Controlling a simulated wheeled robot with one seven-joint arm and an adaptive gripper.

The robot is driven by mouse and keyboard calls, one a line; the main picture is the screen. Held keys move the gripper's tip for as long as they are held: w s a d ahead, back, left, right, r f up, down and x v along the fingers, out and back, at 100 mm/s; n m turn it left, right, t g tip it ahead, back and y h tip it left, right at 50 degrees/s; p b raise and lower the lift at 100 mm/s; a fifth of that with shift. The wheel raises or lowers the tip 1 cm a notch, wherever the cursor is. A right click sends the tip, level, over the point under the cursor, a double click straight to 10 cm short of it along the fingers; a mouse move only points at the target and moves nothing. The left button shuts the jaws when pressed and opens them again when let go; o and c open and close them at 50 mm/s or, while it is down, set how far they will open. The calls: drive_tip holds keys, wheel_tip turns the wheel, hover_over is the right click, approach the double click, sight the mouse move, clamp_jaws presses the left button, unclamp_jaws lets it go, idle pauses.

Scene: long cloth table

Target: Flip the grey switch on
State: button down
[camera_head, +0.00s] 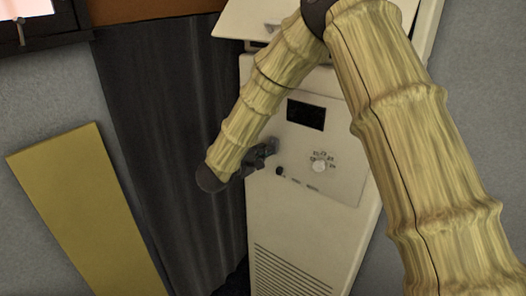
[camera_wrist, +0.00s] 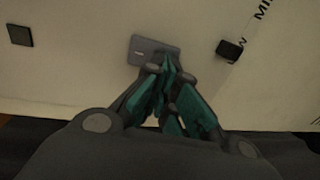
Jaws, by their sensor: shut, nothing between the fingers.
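The grey switch (camera_wrist: 146,46) is a small grey plate on the pale panel, at the upper middle of the wrist view. Its lower right part is partly covered by my fingertips, so I cannot tell which way it is set. My gripper (camera_wrist: 168,64) is shut and empty, with its tips right at the switch; I cannot tell whether they touch. In the head view my gripper (camera_head: 270,148) is at the left side of the machine's front panel (camera_head: 340,186). The switch cannot be made out there, behind or beside the gripper.
A black knob (camera_wrist: 229,49) sits right of the switch, and a dark square (camera_wrist: 20,35) lies to the left. The panel has a dark display (camera_head: 306,115) and a white dial (camera_head: 319,166). A dark curtain (camera_head: 170,130) and a yellow board (camera_head: 85,215) are at left.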

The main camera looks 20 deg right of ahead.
drive_tip(key=shift+w+d+f+t+h, duration=0.2)
drive_tip(key=shift+t+h, duration=0.1)
drive_tip(key=shift+h, duration=0.1)
drive_tip(key=shift+s, duration=0.1)
drive_tip(key=s+a+f+b, duration=0.2)
drive_tip(key=s+a+b, duration=0.1)
drive_tip(key=s+a, duration=0.5)
drive_tip(key=a, duration=0.3)
drive_tip(key=shift+f, duration=0.3)
drive_tip(key=shift+s, duration=0.1)
